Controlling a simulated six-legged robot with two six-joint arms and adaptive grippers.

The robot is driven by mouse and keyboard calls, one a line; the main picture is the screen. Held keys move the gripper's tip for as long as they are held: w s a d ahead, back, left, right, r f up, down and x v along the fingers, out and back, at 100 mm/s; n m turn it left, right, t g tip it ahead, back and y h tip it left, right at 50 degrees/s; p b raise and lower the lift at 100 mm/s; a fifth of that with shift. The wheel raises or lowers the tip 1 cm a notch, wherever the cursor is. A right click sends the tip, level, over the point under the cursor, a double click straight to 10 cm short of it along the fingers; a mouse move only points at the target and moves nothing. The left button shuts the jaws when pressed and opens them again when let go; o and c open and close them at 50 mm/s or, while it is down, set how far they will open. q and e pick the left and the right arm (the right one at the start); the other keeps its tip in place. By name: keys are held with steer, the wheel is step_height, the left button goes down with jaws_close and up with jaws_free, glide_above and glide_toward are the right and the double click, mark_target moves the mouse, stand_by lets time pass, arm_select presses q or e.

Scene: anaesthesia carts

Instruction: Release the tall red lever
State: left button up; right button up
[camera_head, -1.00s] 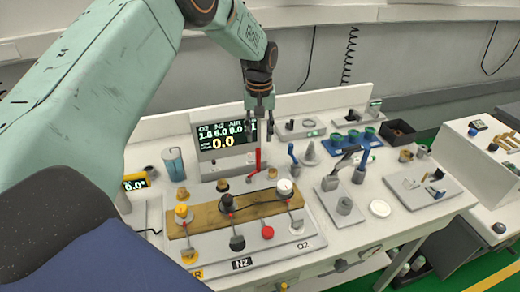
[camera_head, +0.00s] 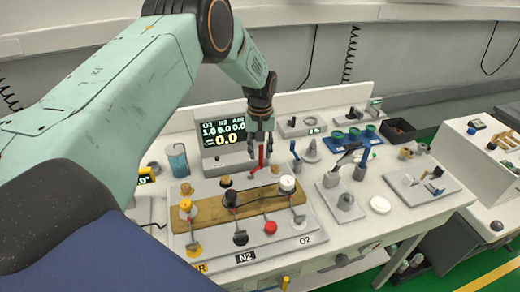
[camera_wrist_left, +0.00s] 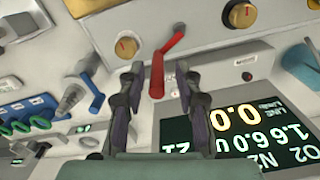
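The tall red lever (camera_head: 260,158) stands upright on the cart, just in front of the display, in the head view. In the left wrist view the red lever (camera_wrist_left: 160,66) lies between the two finger tips, with its handle running down toward the palm. My left gripper (camera_head: 262,138) comes from above and its fingers hang around the lever's top. In the wrist view the left gripper (camera_wrist_left: 162,82) is open, with a gap on each side of the lever. My right gripper does not show.
The display (camera_head: 224,140) stands close behind and left of the lever. A blue lever (camera_head: 295,152) stands close to its right. A wooden board (camera_head: 205,212) with knobs lies in front. Blue holders with green rings (camera_head: 352,136) are further right.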

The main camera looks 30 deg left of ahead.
arm_select(q)
steer(key=shift+w+d+f, duration=0.1)
steer(key=shift+w+f, duration=0.1)
steer(key=shift+w, duration=0.15)
steer(key=c, duration=0.5)
steer(key=shift+s, duration=0.1)
jaws_close()
steer(key=m, duration=0.1)
steer(key=d+m, duration=0.1)
steer(key=m, duration=0.2)
steer(key=shift+s+d, duration=0.2)
steer(key=shift+s, duration=0.1)
steer(key=o, duration=0.6)
jaws_free()
steer(key=shift+s+r, duration=0.15)
steer(key=shift+o, duration=0.2)
steer(key=shift+w, duration=0.2)
